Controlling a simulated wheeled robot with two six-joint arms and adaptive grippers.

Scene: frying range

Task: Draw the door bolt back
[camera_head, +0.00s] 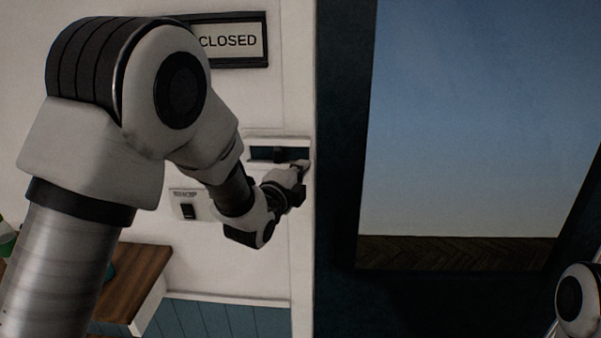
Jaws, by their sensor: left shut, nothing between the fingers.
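The door bolt (262,154) is a dark bar with a small black knob, set in a pale housing (280,141) on the white wall left of the door. My left gripper (302,170) is at the lower right end of the housing, just below and right of the knob. It is shut with nothing held. Whether its fingertips touch the bolt or housing I cannot tell. The dark blue door (340,190) with its large window is right of the housing. My right gripper is out of view; only part of my right arm shows at the bottom right corner.
A framed CLOSED sign (228,41) hangs above the bolt. A small switch plate (188,206) is on the wall below left. A wooden counter (146,268) with a green object (6,240) stands at the lower left, partly behind my left arm.

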